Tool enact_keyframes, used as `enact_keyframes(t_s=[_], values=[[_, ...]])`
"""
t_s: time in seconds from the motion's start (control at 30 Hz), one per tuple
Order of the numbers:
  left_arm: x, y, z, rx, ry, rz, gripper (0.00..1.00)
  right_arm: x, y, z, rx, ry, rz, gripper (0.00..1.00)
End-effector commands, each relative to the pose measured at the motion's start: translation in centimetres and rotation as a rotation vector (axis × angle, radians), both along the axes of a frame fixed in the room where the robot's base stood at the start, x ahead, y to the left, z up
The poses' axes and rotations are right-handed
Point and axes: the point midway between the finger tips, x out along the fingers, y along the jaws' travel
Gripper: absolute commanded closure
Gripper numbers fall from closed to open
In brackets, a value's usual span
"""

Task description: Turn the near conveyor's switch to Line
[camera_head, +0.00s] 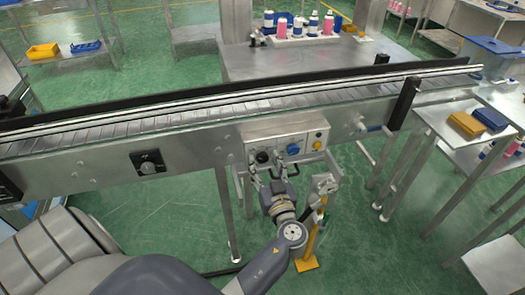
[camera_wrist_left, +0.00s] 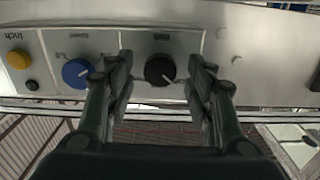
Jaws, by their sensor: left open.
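The near conveyor (camera_head: 110,167) carries a grey control box (camera_head: 285,130) on its front side. The box has a black switch knob (camera_head: 262,157), a blue knob (camera_head: 293,149) and a yellow button (camera_head: 318,145). My left gripper (camera_head: 275,180) is just in front of the box, below the black knob. In the upside-down left wrist view, the black knob (camera_wrist_left: 160,70) sits between the two open fingers, with a visible gap on each side. Its white mark points down and right there. Its label is too small to read surely. My right gripper is not in view.
A stand with a yellow post (camera_head: 312,240) is right of my left forearm. Behind the conveyor, a table (camera_head: 250,65) holds bottles. The blue knob (camera_wrist_left: 76,72) is close beside one finger.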

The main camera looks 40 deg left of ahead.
Motion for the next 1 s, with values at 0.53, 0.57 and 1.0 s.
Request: enact_keyframes(t_s=[0.53,0.57,1.0], values=[[-0.25,-0.22,-0.05,-0.001,0.0,0.0,0.78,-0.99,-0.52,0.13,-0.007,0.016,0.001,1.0],[-0.25,-0.21,-0.05,-0.001,0.0,0.0,0.85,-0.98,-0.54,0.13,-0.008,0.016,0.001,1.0],[-0.22,-0.19,-0.1,0.026,0.029,0.0,0.95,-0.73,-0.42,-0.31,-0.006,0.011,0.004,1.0]])
